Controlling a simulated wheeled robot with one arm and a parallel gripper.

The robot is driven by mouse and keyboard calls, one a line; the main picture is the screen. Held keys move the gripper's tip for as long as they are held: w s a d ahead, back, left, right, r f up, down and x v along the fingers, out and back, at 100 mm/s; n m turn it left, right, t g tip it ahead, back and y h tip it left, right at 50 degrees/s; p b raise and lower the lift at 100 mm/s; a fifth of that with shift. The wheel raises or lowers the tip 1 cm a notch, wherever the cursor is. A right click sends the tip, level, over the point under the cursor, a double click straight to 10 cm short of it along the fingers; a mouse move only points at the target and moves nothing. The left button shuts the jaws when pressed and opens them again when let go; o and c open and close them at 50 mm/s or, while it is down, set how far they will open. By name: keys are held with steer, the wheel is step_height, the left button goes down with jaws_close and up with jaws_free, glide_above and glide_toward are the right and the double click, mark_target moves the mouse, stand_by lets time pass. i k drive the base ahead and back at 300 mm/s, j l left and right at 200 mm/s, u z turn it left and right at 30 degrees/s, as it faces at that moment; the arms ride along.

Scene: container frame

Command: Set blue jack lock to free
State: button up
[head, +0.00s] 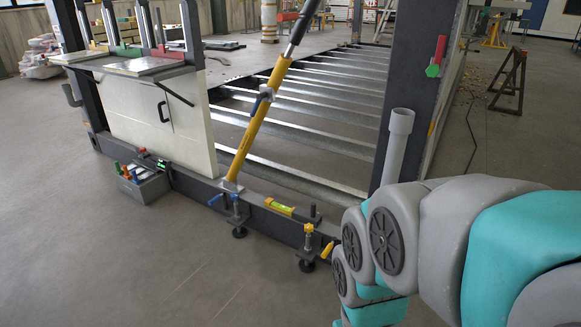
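A jack with a blue top (235,200) stands on the dark bottom rail of the frame, its round black foot (239,232) on the floor. A small blue lever (216,199) sticks out to the left beside it, tilted slightly; I cannot tell which lock position it marks. A second jack with a yellow top (308,230) stands further right, with a yellow lever (327,250) to its right. My arm enters from the right and bends down past the bottom edge. My gripper is not in view.
A yellow diagonal strut (252,125) with a blue clamp (264,96) rises from the rail, near a yellow-green level (279,207). A grey tool box (146,187) sits left of the jacks. A grey pipe (396,150) stands near my arm. The floor in front is clear.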

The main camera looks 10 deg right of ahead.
mark_target(214, 199)
steer(key=z, duration=0.4)
steer(key=i+j, duration=0.15)
steer(key=j, duration=0.25)
steer(key=i+j, duration=0.15)
steer(key=j, duration=0.2)
steer(key=i+j, duration=0.2)
steer(key=j, duration=0.2)
steer(key=i+j, duration=0.15)
steer(key=j, duration=0.25)
steer(key=i+j, duration=0.15)
steer(key=j, duration=0.2)
steer(key=i+j, duration=0.15)
steer(key=j, duration=0.25)
steer(key=i+j, duration=0.15)
steer(key=j, duration=0.25)
